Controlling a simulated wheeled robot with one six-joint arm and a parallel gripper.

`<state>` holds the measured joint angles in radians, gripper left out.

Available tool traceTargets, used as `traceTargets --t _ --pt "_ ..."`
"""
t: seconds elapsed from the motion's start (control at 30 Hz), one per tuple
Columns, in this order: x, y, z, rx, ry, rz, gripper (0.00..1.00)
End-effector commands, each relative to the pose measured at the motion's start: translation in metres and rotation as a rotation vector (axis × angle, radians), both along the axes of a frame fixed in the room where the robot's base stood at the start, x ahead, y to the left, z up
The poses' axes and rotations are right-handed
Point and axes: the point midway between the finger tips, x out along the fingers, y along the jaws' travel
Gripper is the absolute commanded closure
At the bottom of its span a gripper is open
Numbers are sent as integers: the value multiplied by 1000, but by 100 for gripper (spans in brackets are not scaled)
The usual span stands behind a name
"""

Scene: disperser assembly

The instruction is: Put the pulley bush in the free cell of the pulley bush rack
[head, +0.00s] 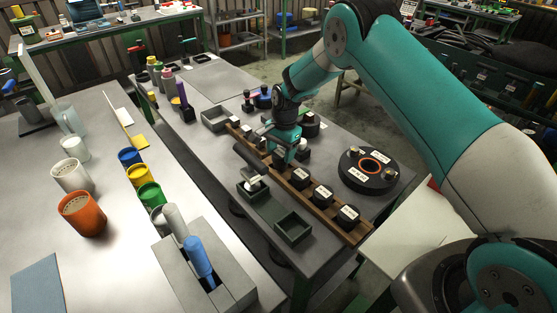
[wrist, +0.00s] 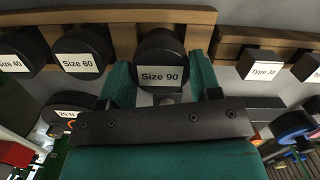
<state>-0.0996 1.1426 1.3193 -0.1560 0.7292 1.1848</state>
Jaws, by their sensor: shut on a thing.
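My gripper (wrist: 162,88) is shut on a black pulley bush (wrist: 160,58) labelled "Size 90", with one green finger on each side of it. The wooden pulley bush rack (wrist: 120,16) is right behind the bush in the wrist view. Black bushes labelled "Size 60" (wrist: 80,52) and "Size 40" (wrist: 18,50) stand in a row to its left. I cannot tell whether the held bush rests in a cell. In the head view my gripper (head: 285,152) points down over the rack (head: 361,232); its fingers hide the held bush and the cell there.
A second wooden rack piece (wrist: 232,38) with a "Type 30" block (wrist: 260,64) is close on the right in the wrist view. Dark open trays (head: 293,228) stand in front of the rack. A black round part with an orange ring (head: 369,166) lies behind it.

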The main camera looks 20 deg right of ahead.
Motion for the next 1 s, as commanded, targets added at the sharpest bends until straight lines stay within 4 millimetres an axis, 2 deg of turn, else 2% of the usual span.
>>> traceTargets --t 0.03,0.1,0.5,0.53,0.63,1.0 --pt "1 1 -13 0 -2 2 88" --pt "1 1 -18 0 -3 3 88" --pt "1 1 -21 2 -3 3 88" --pt "0 1 -21 1 -1 3 40" --pt "0 1 -20 0 0 2 17" --pt "0 1 -16 -1 -1 2 17"
